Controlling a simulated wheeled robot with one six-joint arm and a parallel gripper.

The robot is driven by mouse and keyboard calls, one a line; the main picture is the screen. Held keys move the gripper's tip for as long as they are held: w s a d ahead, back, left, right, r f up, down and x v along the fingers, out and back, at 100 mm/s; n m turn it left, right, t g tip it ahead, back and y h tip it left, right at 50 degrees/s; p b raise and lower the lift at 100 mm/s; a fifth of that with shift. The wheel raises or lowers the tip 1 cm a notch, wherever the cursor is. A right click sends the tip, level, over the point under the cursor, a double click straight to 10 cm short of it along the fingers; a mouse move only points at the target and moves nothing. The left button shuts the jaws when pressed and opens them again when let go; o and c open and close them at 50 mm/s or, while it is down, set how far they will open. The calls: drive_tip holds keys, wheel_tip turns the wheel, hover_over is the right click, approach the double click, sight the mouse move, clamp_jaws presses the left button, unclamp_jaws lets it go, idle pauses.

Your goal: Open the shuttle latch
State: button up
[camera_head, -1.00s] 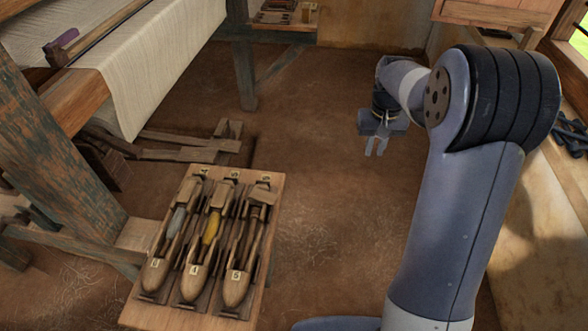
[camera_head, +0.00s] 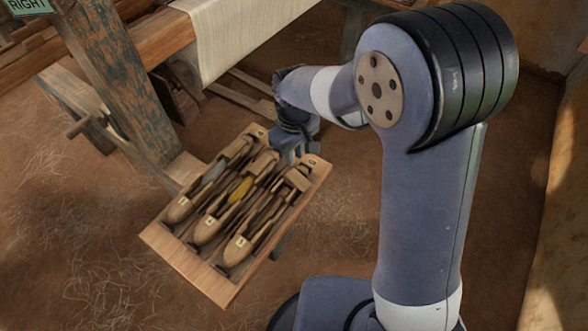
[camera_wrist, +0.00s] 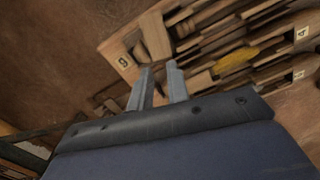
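Three wooden boat-shaped shuttles lie side by side in a wooden tray (camera_head: 195,277). The left shuttle (camera_head: 179,208) holds a grey bobbin and the middle shuttle (camera_head: 207,231) a yellow one (camera_head: 240,190). The right shuttle (camera_head: 240,246) shows no coloured bobbin. A wooden block, perhaps its latch (camera_head: 297,180), is at its far end. My gripper (camera_head: 293,158) is above the tray's far edge, close to the shuttles' far ends. In the wrist view my gripper (camera_wrist: 159,70) has its fingers apart with nothing between them. A wooden block (camera_wrist: 155,35) lies just beyond the fingertips; contact cannot be told.
A loom post (camera_head: 120,85) stands left of the tray, with white cloth (camera_head: 235,35) behind. A number plate (camera_wrist: 124,62) is near the fingertips in the wrist view.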

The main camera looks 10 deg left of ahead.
sight(295, 175)
wheel_tip(295, 175, down, 9)
drive_tip(key=shift+f, duration=0.1)
drive_tip(key=shift+c, duration=0.3)
clamp_jaws()
